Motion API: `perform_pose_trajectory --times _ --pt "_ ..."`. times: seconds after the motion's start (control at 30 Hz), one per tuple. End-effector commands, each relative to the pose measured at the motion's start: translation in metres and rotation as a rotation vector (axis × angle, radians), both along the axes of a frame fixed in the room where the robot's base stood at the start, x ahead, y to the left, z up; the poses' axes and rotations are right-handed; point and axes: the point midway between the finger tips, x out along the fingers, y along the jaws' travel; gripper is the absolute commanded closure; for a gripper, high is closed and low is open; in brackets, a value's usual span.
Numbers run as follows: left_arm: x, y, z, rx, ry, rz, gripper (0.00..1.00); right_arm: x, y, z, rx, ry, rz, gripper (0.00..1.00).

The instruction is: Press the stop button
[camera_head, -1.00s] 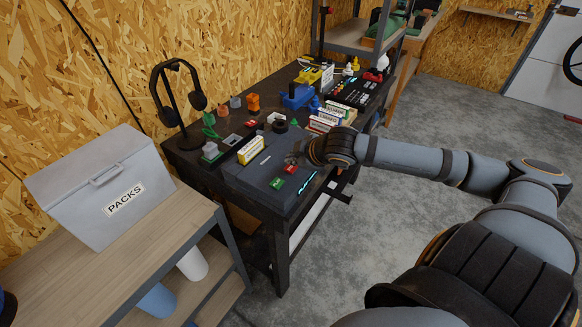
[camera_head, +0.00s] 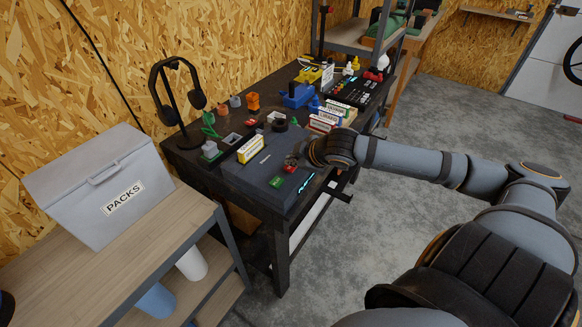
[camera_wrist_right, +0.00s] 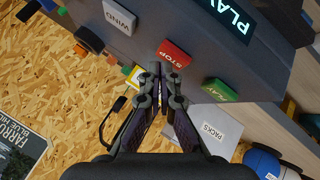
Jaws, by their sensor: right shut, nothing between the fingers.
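The red STOP button (camera_wrist_right: 174,53) sits on a dark grey machine's panel, between a grey WIND button (camera_wrist_right: 119,16) and a green PLAY button (camera_wrist_right: 220,90). In the head view the red button (camera_head: 289,169) is partly hidden by my right gripper (camera_head: 293,160). The grey machine (camera_head: 252,176) lies on the dark bench. My right gripper, also in the wrist view (camera_wrist_right: 160,70), is shut and empty, its fingertips at the red button's near edge. I cannot tell whether they touch it. My left gripper is not in view.
A lit display (camera_wrist_right: 239,17) is beside the buttons. A headphone stand (camera_head: 178,100), small parts and several boxes crowd the bench. A grey PACKS bin (camera_head: 100,185) is on the left shelf.

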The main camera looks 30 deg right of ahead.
Motion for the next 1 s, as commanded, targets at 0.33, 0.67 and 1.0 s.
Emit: perform_pose_trajectory --times 0.33,0.67,1.0 --pt "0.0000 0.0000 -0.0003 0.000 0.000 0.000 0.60 0.0001 -0.0002 -0.0002 -0.001 -0.001 0.000 1.00" --pt "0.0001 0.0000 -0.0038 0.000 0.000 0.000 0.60 0.0001 -0.0002 -0.0043 -0.001 -0.001 0.000 1.00" --pt "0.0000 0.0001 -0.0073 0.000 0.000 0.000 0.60 0.0001 -0.0003 -0.0084 -0.002 0.000 0.000 1.00"
